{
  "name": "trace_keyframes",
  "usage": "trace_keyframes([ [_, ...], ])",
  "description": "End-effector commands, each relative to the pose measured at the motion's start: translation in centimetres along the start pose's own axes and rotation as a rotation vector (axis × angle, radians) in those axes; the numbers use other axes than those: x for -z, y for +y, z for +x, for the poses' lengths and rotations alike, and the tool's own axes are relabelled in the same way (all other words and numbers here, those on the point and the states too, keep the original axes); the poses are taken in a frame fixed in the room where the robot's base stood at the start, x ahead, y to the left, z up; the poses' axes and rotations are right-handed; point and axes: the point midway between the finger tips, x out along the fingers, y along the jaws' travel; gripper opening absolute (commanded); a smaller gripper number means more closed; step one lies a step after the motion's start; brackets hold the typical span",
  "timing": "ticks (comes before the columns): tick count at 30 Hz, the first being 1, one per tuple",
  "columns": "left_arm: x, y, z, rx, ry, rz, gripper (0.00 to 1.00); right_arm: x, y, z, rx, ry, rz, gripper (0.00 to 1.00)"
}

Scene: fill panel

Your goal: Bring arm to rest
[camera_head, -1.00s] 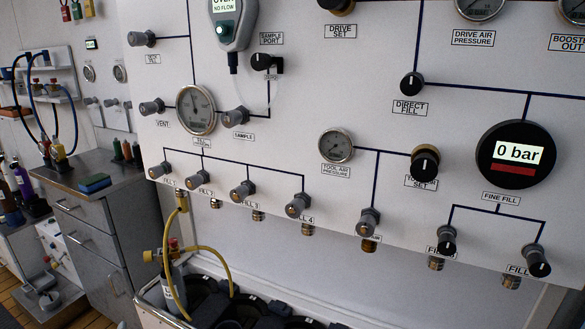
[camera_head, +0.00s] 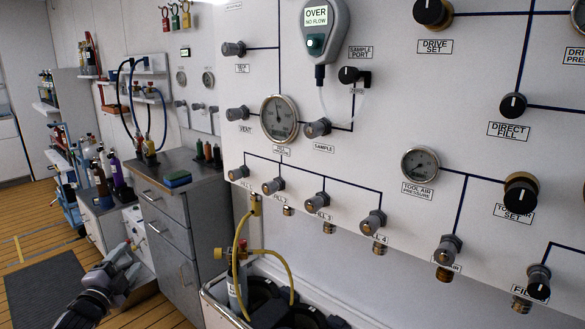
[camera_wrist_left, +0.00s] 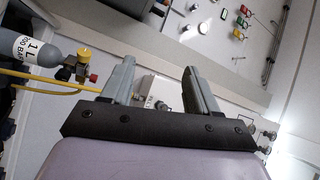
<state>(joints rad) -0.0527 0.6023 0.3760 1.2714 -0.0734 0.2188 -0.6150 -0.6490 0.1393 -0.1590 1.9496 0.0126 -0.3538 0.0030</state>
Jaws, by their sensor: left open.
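My left arm comes in at the lower left of the head view. Its gripper (camera_head: 128,254) is over the floor in front of the grey drawer cabinet, apart from it. In the left wrist view the two grey fingers (camera_wrist_left: 160,85) stand wide apart with nothing between them. The gripper is open and empty. My right gripper does not show in either view.
The white fill panel (camera_head: 330,200) with knobs and gauges fills the right side. A grey cabinet (camera_head: 180,235) stands left of it. A small cylinder (camera_head: 238,285) with a yellow hose (camera_head: 238,240) sits in a bin below the panel. Wooden floor lies open at left.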

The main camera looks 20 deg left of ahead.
Motion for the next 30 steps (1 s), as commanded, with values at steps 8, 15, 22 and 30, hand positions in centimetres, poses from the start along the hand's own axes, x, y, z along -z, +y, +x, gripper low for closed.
trace_keyframes([
  [8, 10.0, 14.7, -11.3, -0.476, 0.041, -0.267, 0.60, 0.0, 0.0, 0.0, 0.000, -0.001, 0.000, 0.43],
  [15, 16.0, 21.5, -23.3, -0.798, -0.038, -0.475, 0.60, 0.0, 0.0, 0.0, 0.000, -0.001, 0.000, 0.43],
  [22, 20.2, 24.0, -30.5, -0.944, -0.135, -0.663, 0.60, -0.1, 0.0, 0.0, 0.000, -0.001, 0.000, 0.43],
  [30, 25.2, 25.5, -32.3, -0.911, -0.219, -0.914, 0.60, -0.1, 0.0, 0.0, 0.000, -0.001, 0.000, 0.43],
])
